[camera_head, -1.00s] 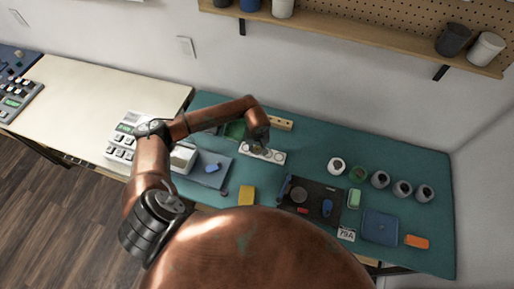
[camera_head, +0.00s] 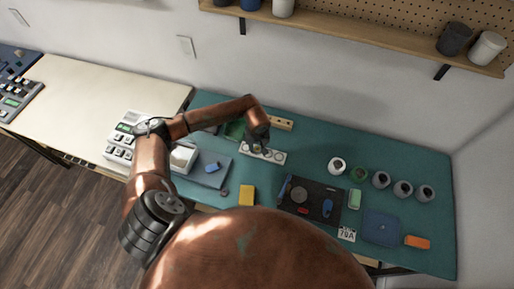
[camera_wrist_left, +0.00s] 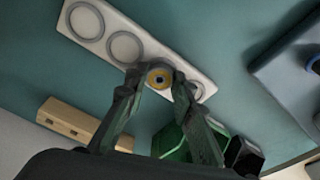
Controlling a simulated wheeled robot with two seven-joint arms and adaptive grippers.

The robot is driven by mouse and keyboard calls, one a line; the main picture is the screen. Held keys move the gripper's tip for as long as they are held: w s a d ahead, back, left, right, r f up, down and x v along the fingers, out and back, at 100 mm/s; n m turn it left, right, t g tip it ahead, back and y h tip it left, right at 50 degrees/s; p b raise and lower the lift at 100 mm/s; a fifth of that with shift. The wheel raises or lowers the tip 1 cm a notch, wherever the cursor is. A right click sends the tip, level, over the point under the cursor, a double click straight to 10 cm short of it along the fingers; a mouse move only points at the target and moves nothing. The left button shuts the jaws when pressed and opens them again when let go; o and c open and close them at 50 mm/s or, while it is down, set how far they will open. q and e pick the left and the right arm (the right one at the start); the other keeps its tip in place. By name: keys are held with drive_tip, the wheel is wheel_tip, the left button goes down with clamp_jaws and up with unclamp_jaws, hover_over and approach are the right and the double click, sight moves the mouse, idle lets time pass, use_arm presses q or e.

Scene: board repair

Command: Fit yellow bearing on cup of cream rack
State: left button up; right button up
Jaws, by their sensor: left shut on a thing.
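The cream rack (camera_head: 277,157) lies on the teal mat, a pale strip with a row of round cups. In the left wrist view the rack (camera_wrist_left: 130,20) runs diagonally across the top, with two empty ring-shaped cups at its upper left. My right gripper is out of view.
A wooden block with holes (camera_head: 281,123) lies behind the rack, and a green bin (camera_head: 235,130) is beside it at left. A grey tray (camera_head: 205,178), yellow block (camera_head: 247,196) and black tray (camera_head: 325,188) lie nearer. Several jars stand at right.

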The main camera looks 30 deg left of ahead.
use_arm(q)
drive_tip(key=shift+s+d+f, duration=0.1)
drive_tip(key=shift+s+f, duration=0.2)
drive_tip(key=shift+f, duration=0.1)
drive_tip(key=o, duration=0.9)
drive_tip(key=shift+f, duration=0.1)
drive_tip(key=shift+o, duration=0.6)
drive_tip(key=shift+w, duration=0.1)
drive_tip(key=shift+r, duration=0.2)
drive_tip(key=shift+o, duration=0.4)
drive_tip(key=shift+w, duration=0.1)
drive_tip(key=o, duration=0.5)
drive_tip(key=shift+c, duration=0.2)
drive_tip(key=shift+r, duration=0.1)
drive_tip(key=shift+w+r, duration=0.1)
drive_tip(key=shift+r, duration=0.05)
